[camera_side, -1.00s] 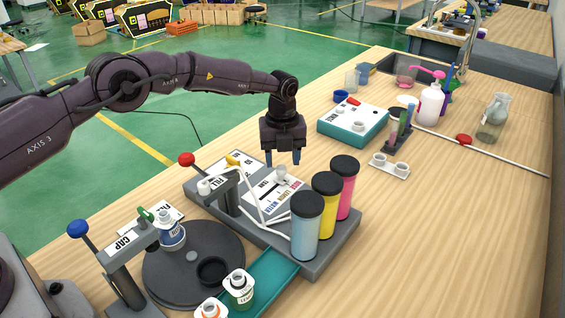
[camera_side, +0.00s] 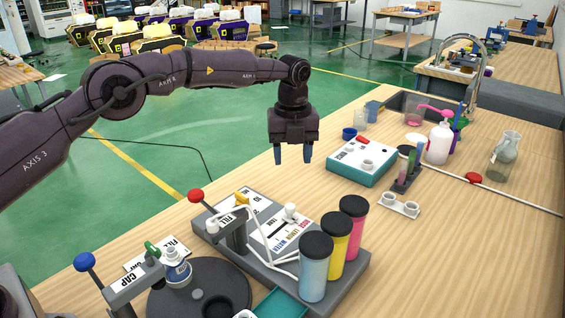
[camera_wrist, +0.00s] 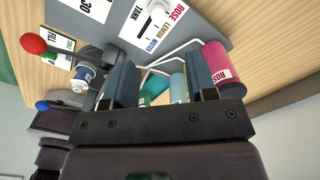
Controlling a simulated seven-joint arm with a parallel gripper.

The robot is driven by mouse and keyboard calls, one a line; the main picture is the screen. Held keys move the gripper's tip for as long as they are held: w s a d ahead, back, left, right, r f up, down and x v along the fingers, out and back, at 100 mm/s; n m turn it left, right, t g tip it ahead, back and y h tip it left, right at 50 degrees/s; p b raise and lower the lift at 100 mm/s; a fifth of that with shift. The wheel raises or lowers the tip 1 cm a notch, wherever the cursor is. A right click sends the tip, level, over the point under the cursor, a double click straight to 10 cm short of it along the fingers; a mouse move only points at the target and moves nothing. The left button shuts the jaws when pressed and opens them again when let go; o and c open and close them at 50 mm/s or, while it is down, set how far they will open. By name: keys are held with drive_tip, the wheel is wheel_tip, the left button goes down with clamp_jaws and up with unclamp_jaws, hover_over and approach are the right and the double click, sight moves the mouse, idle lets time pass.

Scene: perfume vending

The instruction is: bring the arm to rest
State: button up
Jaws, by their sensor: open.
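My gripper (camera_side: 292,153) hangs with its fingers pointing down, in the air above the far left edge of the wooden table in the side view. Its two blue-tipped fingers are apart with nothing between them, so it is open and empty. In the wrist view my gripper (camera_wrist: 160,85) also shows its two fingers apart, with the filling station seen beyond them. It is clear of the filling station (camera_side: 345,262) and of the teal box (camera_side: 362,170), touching neither.
The filling station carries blue (camera_side: 314,270), yellow (camera_side: 336,240) and pink (camera_side: 354,215) cylinders and a red-knobbed lever (camera_side: 196,196). A blue-knobbed cap press (camera_side: 85,262) and dark turntable (camera_side: 235,275) stand at front left. A pump bottle (camera_side: 438,145) stands farther back.

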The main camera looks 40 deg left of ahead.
drive_tip(key=s+a+r+n+t, duration=0.2)
drive_tip(key=s+r+n, duration=0.3)
drive_tip(key=s+n, duration=0.4)
drive_tip(key=s+a+r+n+t, duration=0.1)
drive_tip(key=s+a+r+n, duration=0.2)
drive_tip(key=s+n, duration=0.6)
drive_tip(key=s+a+r+n+t, duration=0.2)
drive_tip(key=s+r+n, duration=0.5)
drive_tip(key=s, duration=1.2)
drive_tip(key=shift+s+a+r+n+t, duration=0.35)
drive_tip(key=shift+a+n, duration=0.4)
drive_tip(key=shift+n, duration=0.15)
drive_tip(key=shift+c, duration=0.3)
